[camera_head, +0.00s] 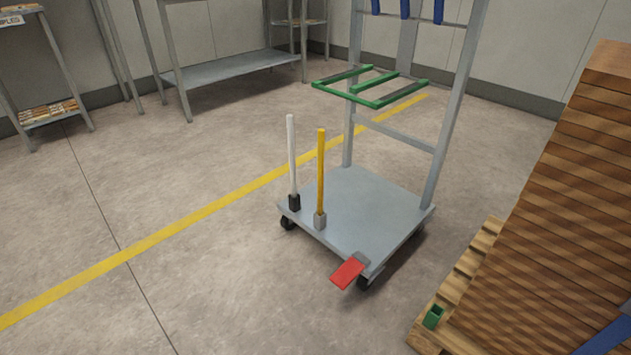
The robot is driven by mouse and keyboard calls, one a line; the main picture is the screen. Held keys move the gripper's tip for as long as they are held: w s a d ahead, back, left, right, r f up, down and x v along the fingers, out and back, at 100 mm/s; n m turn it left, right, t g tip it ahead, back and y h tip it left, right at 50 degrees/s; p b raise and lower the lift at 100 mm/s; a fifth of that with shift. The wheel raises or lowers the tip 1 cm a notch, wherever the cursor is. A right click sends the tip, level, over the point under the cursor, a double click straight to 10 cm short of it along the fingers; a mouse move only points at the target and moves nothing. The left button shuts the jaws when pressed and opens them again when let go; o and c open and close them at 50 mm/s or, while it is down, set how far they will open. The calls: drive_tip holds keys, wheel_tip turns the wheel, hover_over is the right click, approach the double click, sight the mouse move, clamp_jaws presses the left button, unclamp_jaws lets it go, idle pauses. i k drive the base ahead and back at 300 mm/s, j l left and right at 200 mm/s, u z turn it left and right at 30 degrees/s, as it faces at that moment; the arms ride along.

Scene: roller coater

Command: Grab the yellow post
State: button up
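The yellow post (321,172) stands upright near the left front edge of a grey wheeled cart (375,210). Its foot sits in a grey socket (320,221) on the cart's deck. A white post (291,155) stands upright just to its left, in a black socket (294,202). The two posts are close together but apart. Nothing covers the yellow post in this view. My gripper is not in view.
A red pedal (348,273) sticks out from the cart's front corner. A green rack (370,86) juts from the cart's upright frame. Stacked brown boards (560,200) on a wooden pallet (458,283) stand at right. The floor left of the cart is clear.

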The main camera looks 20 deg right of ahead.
sight(321, 132)
drive_tip(key=i+j, duration=0.1)
drive_tip(key=i, duration=0.3)
drive_tip(key=i+j+z, duration=0.15)
drive_tip(key=i, duration=0.25)
drive_tip(key=i+j, duration=0.15)
drive_tip(key=i, duration=0.25)
